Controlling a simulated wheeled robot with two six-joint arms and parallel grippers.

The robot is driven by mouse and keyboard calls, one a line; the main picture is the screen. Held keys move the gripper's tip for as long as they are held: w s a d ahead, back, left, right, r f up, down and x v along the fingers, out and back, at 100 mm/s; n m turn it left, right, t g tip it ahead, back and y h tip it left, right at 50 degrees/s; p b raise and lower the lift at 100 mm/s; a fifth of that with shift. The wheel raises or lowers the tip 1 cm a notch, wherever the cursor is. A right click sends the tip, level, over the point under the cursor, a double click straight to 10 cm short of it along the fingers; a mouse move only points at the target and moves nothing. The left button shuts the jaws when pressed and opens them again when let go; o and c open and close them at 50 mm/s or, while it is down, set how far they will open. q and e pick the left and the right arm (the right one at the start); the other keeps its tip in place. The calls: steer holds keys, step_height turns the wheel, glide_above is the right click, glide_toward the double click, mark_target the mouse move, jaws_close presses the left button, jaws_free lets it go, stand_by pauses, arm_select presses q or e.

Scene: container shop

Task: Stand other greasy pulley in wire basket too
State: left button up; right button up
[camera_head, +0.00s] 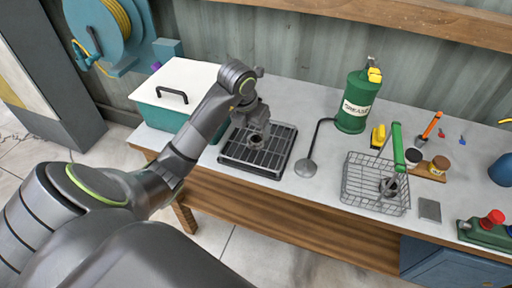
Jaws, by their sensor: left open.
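The wire basket (360,201) stands on the bench right of centre. One dark pulley (388,187) is inside it, toward its right side. Another dark pulley (256,141) is on the black slatted tray (232,157) left of the basket. My left gripper (259,131) is open and points down right over this pulley. The gripper partly hides the pulley, and I cannot tell whether the fingers touch it. My right gripper is not in view.
A teal box with a white lid (195,78) stands left of the tray. A ladle (306,168) lies between tray and basket. A green grease can (357,103) stands behind. A green handle (398,148) rises at the basket. A grey block (429,210) lies right of it.

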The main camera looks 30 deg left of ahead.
mark_target(255, 135)
arm_select(q)
steer(key=shift+d+b+x, duration=0.1)
steer(key=shift+b+x, duration=1.05)
steer(key=shift+x, duration=0.25)
steer(key=shift+d+b+x, duration=0.15)
steer(key=shift+b+x, duration=0.95)
steer(key=shift+x, duration=0.35)
steer(key=shift+s, duration=0.1)
steer(key=c, duration=1.2)
steer(key=shift+r, duration=0.1)
steer(key=shift+r+p, duration=0.5)
steer(key=shift+r, duration=0.05)
step_height(255, 135, up, 9)
steer(key=p, duration=0.8)
